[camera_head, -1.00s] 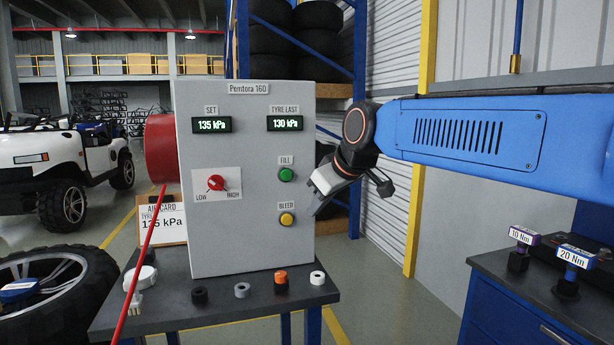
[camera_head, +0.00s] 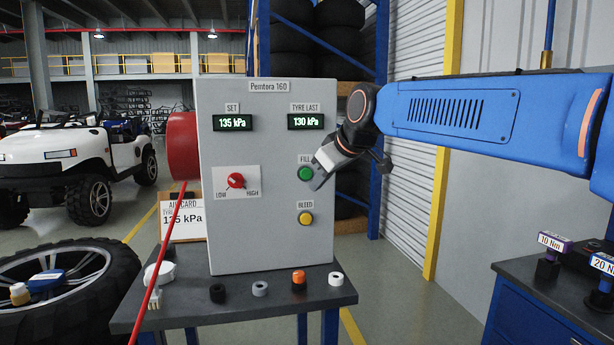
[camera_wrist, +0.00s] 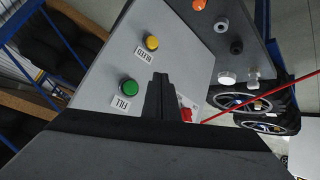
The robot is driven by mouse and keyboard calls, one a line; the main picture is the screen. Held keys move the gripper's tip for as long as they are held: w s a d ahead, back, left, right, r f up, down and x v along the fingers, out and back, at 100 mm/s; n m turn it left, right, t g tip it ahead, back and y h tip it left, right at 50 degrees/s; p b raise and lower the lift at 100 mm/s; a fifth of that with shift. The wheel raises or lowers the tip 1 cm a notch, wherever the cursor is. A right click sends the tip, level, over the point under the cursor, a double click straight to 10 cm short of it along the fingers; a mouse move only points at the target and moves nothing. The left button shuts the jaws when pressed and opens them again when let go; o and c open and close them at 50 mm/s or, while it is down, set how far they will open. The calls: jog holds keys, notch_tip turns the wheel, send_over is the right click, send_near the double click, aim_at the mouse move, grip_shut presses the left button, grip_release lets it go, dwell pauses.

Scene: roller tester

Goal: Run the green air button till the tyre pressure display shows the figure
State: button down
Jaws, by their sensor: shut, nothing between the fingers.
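The grey Pemtora 160 panel (camera_head: 270,230) stands on a small dark table. Its SET display (camera_head: 233,123) reads 135 kPa and its TYRE LAST display (camera_head: 306,121) reads 130 kPa. The green FILL button (camera_head: 306,174) is on the right side of the panel, above the yellow BLEED button (camera_head: 306,218). The green button also shows in the wrist view (camera_wrist: 129,87). My gripper (camera_head: 318,184) is shut and empty, its tip just right of and below the green button. I cannot tell whether it touches the panel. The air card (camera_head: 184,222), partly hidden behind the panel, reads 135 kPa.
A red LOW–HIGH knob (camera_head: 236,181) is at the panel's left. Several small caps lie along the front of the table (camera_head: 240,314). A red hose (camera_head: 160,260) hangs at its left, near a wheel (camera_head: 110,275). A bench with torque tools (camera_head: 520,290) is at right.

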send_near(304, 180)
jog(key=shift+w+a+f, duration=0.25)
jog(key=shift+w+f, duration=0.05)
jog(key=shift+f, duration=0.35)
jog(key=shift+w+a+f, duration=0.3)
jog(key=shift+f, duration=0.35)
jog(key=shift+w+a+f, duration=0.25)
jog(key=shift+w+f, duration=0.1)
jog(key=shift+f, duration=0.3)
jog(key=shift+w, duration=0.15)
dwell(0.6)
jog(key=shift+w+a, duration=0.1)
jog(key=shift+w, duration=0.15)
jog(key=shift+w+a, duration=0.15)
jog(key=shift+w, duration=0.25)
dwell(0.8)
jog(key=shift+s, duration=0.2)
dwell(0.4)
jog(key=shift+s+d, duration=0.25)
jog(key=shift+s, duration=0.4)
jog(key=s, duration=0.2)
jog(key=s+d, duration=0.1)
jog(key=s, duration=0.1)
jog(key=shift+s+d, duration=0.2)
jog(key=shift+s, duration=0.2)
